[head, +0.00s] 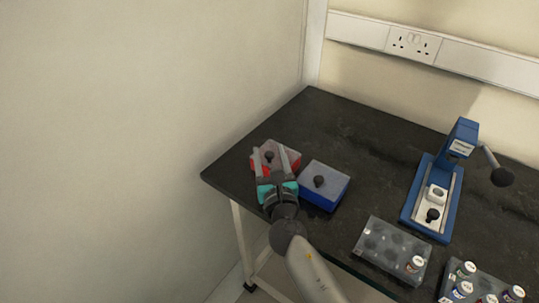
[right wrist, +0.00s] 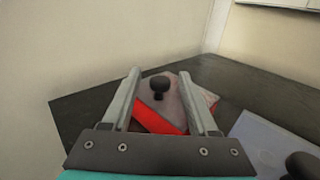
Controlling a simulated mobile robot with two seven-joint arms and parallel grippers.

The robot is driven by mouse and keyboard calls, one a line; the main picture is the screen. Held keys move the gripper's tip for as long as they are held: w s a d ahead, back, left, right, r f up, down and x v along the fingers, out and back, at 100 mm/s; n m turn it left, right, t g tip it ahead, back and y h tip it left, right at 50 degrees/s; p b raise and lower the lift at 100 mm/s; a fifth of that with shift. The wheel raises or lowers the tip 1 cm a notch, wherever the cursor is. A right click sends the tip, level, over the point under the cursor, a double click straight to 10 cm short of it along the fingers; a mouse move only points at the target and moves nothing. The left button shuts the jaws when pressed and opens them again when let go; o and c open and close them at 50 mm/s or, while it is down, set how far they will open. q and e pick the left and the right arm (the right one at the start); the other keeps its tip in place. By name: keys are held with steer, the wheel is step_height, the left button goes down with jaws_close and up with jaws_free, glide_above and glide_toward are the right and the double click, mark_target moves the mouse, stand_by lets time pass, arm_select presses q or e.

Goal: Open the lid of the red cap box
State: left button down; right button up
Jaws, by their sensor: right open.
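The red cap box (head: 267,169) stands near the left corner of the black table, with a grey lid (right wrist: 172,108) on it and a black knob (right wrist: 159,84) on the lid. My right gripper (head: 275,155) is open above the box, its fingers spread on either side of the knob. In the right wrist view the fingers (right wrist: 161,80) point toward the box, and the knob shows between them, apart from both. The gripper covers part of the box in the head view. My left gripper is not in view.
A blue box (head: 325,189) with a black knob stands close to the right of the red box. Farther right are a clear rack (head: 385,250), a blue press (head: 446,185) and a second rack with several vials (head: 480,285). The table's back middle is clear.

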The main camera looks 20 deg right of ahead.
steer(key=shift+c, duration=0.3)
jaws_close()
stand_by(1.0)
